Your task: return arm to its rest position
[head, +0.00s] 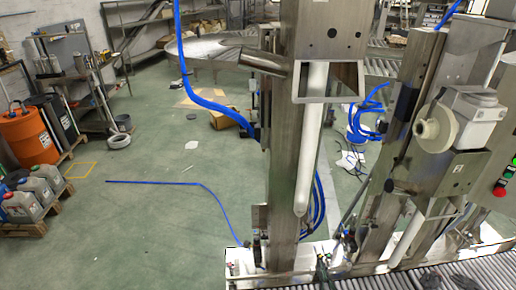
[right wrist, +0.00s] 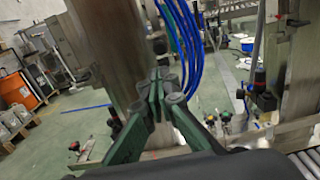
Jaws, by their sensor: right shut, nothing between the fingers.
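My right gripper (right wrist: 163,85) shows in the right wrist view with its green fingers together at the tips and nothing between them. It is in front of a steel column, and I cannot tell the gap. My left gripper is in neither view. The twin lance machine has a tall steel column (head: 283,170) with a white lance tube (head: 311,140), and a second white tube (head: 407,238) stands to the right.
A roller conveyor (head: 385,282) runs along the bottom. Blue hoses (head: 205,100) hang beside the column. A control box with a red button (head: 499,190) is at the right. An orange drum (head: 27,137) and several canisters (head: 47,178) stand left. The green floor (head: 140,215) between is mostly clear.

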